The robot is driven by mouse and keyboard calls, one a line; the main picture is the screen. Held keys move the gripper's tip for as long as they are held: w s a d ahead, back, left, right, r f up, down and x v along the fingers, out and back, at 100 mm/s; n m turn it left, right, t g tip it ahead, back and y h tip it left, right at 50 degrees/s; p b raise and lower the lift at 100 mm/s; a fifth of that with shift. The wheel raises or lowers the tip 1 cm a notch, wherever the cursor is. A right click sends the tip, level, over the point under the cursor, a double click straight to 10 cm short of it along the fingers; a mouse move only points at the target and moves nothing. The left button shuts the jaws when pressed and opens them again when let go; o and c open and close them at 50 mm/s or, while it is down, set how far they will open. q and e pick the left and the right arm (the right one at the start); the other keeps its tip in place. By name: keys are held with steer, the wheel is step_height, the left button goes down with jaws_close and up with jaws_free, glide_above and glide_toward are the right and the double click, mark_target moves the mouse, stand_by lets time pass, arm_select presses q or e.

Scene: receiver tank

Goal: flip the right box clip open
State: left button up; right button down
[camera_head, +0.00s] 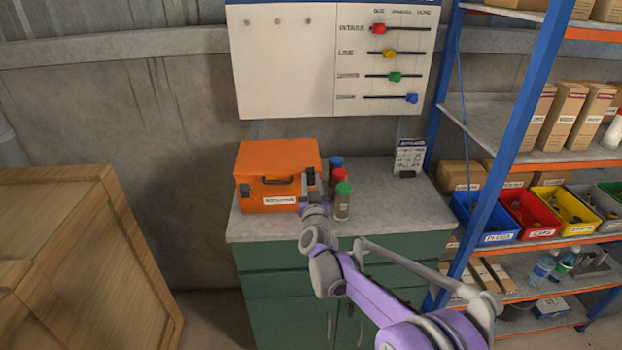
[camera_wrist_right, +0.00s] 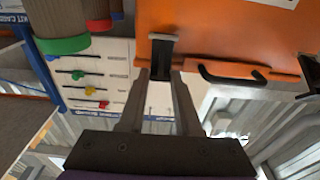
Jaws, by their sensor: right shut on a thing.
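The orange box (camera_head: 278,160) stands with its lid down on the grey-topped green cabinet (camera_head: 345,255). A dark handle (camera_wrist_right: 230,75) and a white label (camera_head: 280,201) are on its front. The left clip (camera_head: 244,190) shows dark at the front's left side. My right gripper (camera_head: 306,187) is at the box's front right. In the right wrist view, its fingertips (camera_wrist_right: 161,78) close on the dark right clip (camera_wrist_right: 162,50), against the orange face. The clip's lower end is between the fingers, and I cannot tell its exact angle. My left gripper is not in view.
Bottles with blue (camera_head: 336,162), red (camera_head: 340,174) and green (camera_head: 343,188) caps stand just right of the box, close to my right gripper. A small sign (camera_head: 409,157) stands behind. A shelf rack (camera_head: 490,170) is at right and a wooden crate (camera_head: 70,260) at left.

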steer(key=shift+s+f+t, duration=0.2)
steer(key=shift+f+t, duration=0.1)
steer(key=shift+t, duration=0.3)
steer(key=shift+s+f+t, duration=0.1)
steer(key=shift+f+t, duration=0.1)
steer(key=shift+t, duration=0.2)
steer(key=shift+s+f+t+b, duration=0.35)
steer(key=shift+f+t+b, duration=0.15)
steer(key=shift+t+b, duration=0.45)
steer(key=shift+s+f+t+b, duration=0.2)
steer(key=shift+t+b, duration=0.5)
steer(key=shift+t, duration=0.25)
steer(key=c, duration=0.6)
jaws_free()
steer(key=b+v, duration=0.2)
steer(key=v, duration=0.8)
steer(key=shift+s+f, duration=0.25)
steer(key=shift+s, duration=0.05)
